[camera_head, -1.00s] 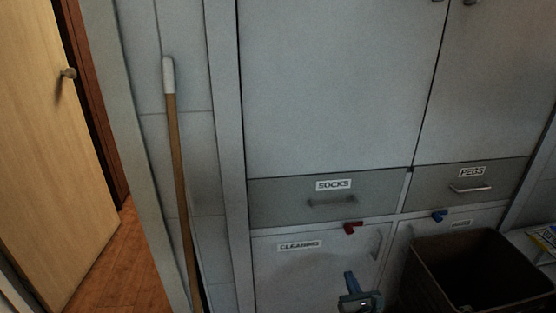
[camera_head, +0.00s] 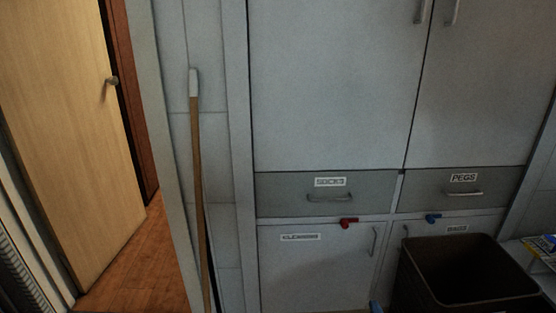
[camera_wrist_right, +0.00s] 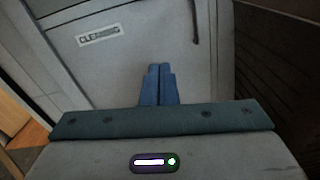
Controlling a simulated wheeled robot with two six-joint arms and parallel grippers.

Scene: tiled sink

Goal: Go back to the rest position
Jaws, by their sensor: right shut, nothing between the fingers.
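My right gripper (camera_wrist_right: 158,84) is shut and empty in the right wrist view, its blue fingers together in front of the grey door labelled "CLEANING" (camera_wrist_right: 80,75). In the head view only a small blue bit of the right gripper (camera_head: 376,307) shows at the bottom edge, in front of the same cabinet. My left gripper is not in view.
A dark bin (camera_head: 465,275) stands at the lower right. A drawer labelled "SOCKS" (camera_head: 290,190) and a "PEGS" drawer (camera_head: 425,187) are shut. A wooden pole (camera_head: 198,170) leans at the left, near a wooden door (camera_head: 70,130). Bare floor (camera_head: 140,265) shows between them.

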